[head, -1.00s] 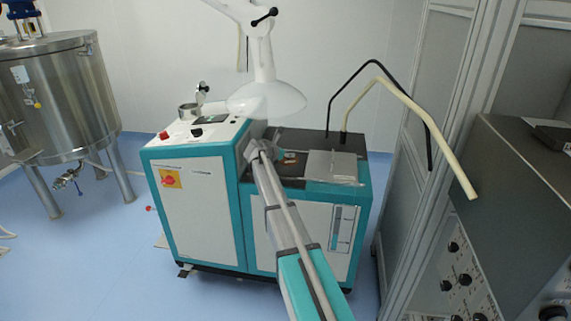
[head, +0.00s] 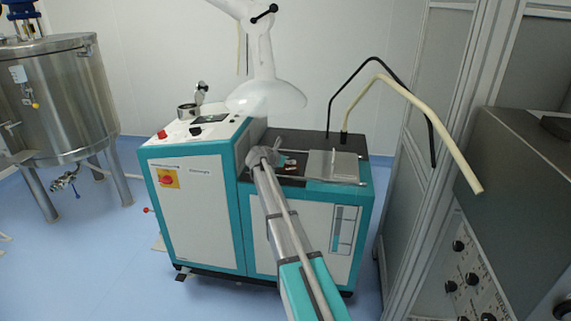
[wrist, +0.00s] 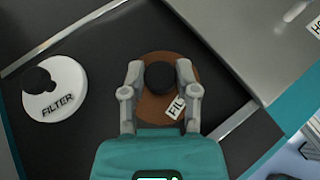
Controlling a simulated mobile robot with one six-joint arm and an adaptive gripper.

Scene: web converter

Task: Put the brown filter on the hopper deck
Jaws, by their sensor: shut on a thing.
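The brown filter (wrist: 152,112) is a round brown disc with a black knob and a white label, below my gripper in the wrist view. My gripper (wrist: 160,73) has its two grey fingers on either side of the knob and is shut on it. I cannot tell whether the disc is resting on the dark surface or lifted. In the head view my gripper (head: 281,162) is small, over the machine's dark top, and the filter is hard to make out. A grey plate (wrist: 240,40) with a partly cut-off label starting with H lies at the right in the wrist view.
A white filter (wrist: 55,88) with a black knob sits on the dark surface to the left. The machine (head: 195,205) has a raised control section at its left. A steel tank (head: 65,100) stands far left, and a grey cabinet (head: 500,200) is close at right.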

